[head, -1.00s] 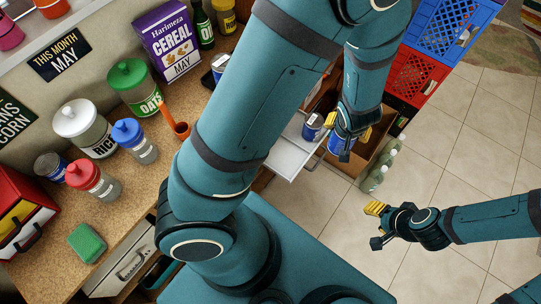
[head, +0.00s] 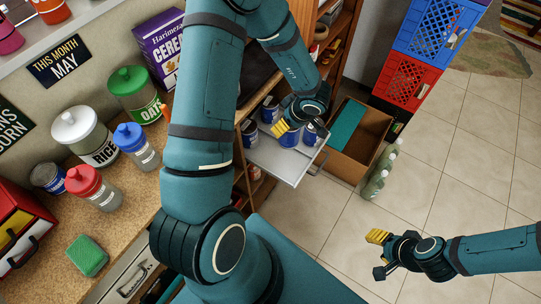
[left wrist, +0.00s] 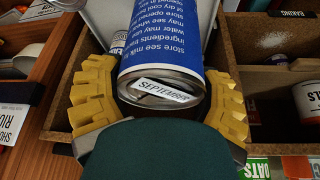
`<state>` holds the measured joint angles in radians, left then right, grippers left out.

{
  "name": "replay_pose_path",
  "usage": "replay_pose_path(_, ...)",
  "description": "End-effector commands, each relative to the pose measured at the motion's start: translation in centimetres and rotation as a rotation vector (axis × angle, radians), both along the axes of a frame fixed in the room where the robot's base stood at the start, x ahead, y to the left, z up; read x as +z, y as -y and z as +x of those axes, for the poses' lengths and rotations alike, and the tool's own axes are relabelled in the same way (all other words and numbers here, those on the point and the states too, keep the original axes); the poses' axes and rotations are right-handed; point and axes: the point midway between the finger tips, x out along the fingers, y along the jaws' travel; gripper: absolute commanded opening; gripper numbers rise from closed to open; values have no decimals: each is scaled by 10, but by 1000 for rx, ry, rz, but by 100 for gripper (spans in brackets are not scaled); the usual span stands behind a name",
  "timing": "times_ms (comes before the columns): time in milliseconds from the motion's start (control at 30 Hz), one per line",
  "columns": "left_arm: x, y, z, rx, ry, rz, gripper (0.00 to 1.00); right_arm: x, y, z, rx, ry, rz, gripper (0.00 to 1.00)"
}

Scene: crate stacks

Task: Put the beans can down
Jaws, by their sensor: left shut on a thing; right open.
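My left gripper (head: 296,124) is shut on a blue can (head: 289,138), over the white pull-out tray (head: 287,172). In the left wrist view the blue can (left wrist: 163,65) sits between the yellow fingers, with a SEPTEMBER label on its end. The name on the can does not show, so I cannot confirm beans. I cannot tell whether the held can touches the tray. My right gripper (head: 378,254) is open and empty over the floor.
A cardboard box (head: 348,170) stands right of the tray, with greenish bottles (head: 376,184) beside it. Red (head: 405,83) and blue (head: 433,35) crates are stacked behind. The counter (head: 135,210) on the left holds jars. The tiled floor at right is clear.

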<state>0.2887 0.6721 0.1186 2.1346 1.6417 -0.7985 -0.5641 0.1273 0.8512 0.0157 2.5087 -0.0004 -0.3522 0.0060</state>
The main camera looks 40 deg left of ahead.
Motion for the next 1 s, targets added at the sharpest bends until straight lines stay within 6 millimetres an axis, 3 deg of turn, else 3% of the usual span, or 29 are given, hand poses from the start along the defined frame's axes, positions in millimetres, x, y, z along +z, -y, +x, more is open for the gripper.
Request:
replay_pose_path(100,-7,-25,-11,137,0,0,28,-5,0,-1,2,-3,0,47)
replay_pose_path(333,-11,-51,-25,295,2,1,28,-9,0,-3,5,-7,2,47)
replay_pose_path(467,-17,-56,-29,325,0,1,28,-12,0,-3,5,-7,2,47)
replay_pose_path(733,-63,-57,-29,329,-1,0,28,-31,0,1,3,2,-1,47)
replay_pose_path(1000,-82,-57,-29,328,0,1,28,-38,0,2,2,6,-1,47)
